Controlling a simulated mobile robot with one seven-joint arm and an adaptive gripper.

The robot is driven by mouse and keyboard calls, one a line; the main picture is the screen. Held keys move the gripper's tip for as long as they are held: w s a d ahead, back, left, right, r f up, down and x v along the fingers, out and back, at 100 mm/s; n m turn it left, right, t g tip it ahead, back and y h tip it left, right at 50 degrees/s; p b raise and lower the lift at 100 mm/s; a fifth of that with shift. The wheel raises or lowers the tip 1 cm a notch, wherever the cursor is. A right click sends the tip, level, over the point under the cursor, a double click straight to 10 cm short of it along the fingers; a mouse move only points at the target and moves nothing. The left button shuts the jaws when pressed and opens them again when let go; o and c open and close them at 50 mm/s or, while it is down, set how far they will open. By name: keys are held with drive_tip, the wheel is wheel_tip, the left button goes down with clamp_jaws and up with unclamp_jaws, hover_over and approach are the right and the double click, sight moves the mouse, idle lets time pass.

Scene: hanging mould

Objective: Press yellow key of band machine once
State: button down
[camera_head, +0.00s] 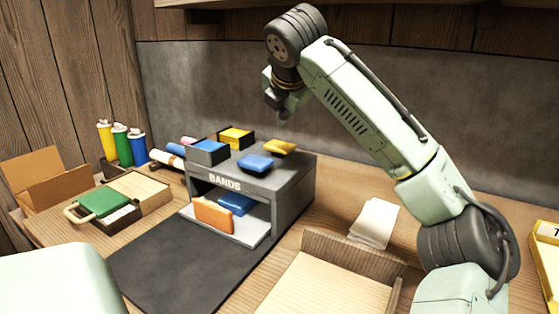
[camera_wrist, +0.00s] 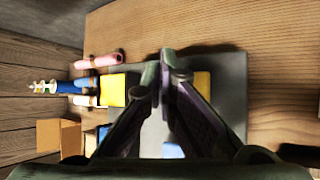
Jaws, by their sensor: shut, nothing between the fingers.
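The grey band machine (camera_head: 292,180), marked BANDS, stands at mid-table. The yellow key (camera_head: 280,147) is a low pad at the back right of its top, beside a blue key (camera_head: 256,162). In the wrist view the yellow key (camera_wrist: 203,84) is partly hidden by the right finger, and the blue key (camera_wrist: 172,151) shows lower down. My gripper (camera_head: 281,121) is shut and empty above the back of the machine, apart from the yellow key. In the wrist view the fingertips (camera_wrist: 165,72) appear left of the yellow key.
A dark wall (camera_head: 200,80) rises behind. A dark mat (camera_head: 185,265) lies clear in front.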

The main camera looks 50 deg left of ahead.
sight(283, 145)
drive_tip(key=shift+f, duration=1.4)
drive_tip(key=shift+f, duration=0.1)
drive_tip(key=shift+f, duration=0.35)
drive_tip(key=shift+f, duration=0.9)
idle(1.0)
drive_tip(key=shift+r, duration=0.1)
drive_tip(key=shift+r+p, duration=1.25)
drive_tip(key=shift+p, duration=0.1)
wheel_tip(283, 145, up, 5)
drive_tip(key=p, duration=0.5)
drive_tip(key=shift+p, duration=0.3)
